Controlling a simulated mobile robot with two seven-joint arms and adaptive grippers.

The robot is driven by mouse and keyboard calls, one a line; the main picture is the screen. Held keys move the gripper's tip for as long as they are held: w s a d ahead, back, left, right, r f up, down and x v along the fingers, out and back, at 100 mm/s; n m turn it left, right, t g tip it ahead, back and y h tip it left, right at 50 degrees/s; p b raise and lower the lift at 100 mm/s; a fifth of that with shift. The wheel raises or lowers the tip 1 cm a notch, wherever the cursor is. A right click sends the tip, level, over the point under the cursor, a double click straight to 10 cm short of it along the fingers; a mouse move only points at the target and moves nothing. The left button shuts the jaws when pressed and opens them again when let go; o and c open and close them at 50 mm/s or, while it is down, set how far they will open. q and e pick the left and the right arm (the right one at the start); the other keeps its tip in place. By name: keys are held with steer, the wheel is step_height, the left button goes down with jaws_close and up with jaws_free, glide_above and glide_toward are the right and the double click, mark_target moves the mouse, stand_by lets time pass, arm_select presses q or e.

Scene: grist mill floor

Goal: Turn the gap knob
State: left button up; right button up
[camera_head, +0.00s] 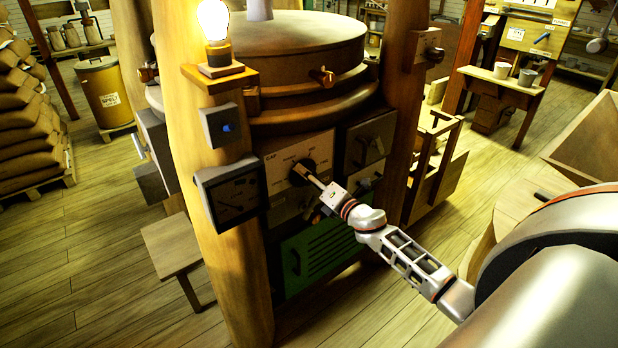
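The gap knob (298,175) is a dark round knob on a pale dial plate (283,160) marked GAP, on the front of the mill. My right gripper (311,178) comes in from the right with its fingertips at the knob. The fingers hide part of the knob. I cannot tell whether they touch it or are shut on it. My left gripper is not in view.
A gauge box (231,193) and a small box with a blue button (225,129) sit on the wooden post left of the dial. A green louvred panel (325,248) lies below. A lit bulb (213,20) stands above on a bracket. A stool (172,245) stands left.

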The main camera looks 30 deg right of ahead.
steer(key=c, duration=0.9)
steer(key=shift+r+m, duration=0.1)
steer(key=shift+m, duration=0.6)
steer(key=shift+m+p, duration=0.45)
steer(key=shift+m, duration=0.65)
steer(key=o, duration=1.1)
steer(key=s+d, duration=0.1)
steer(key=s, duration=1.1)
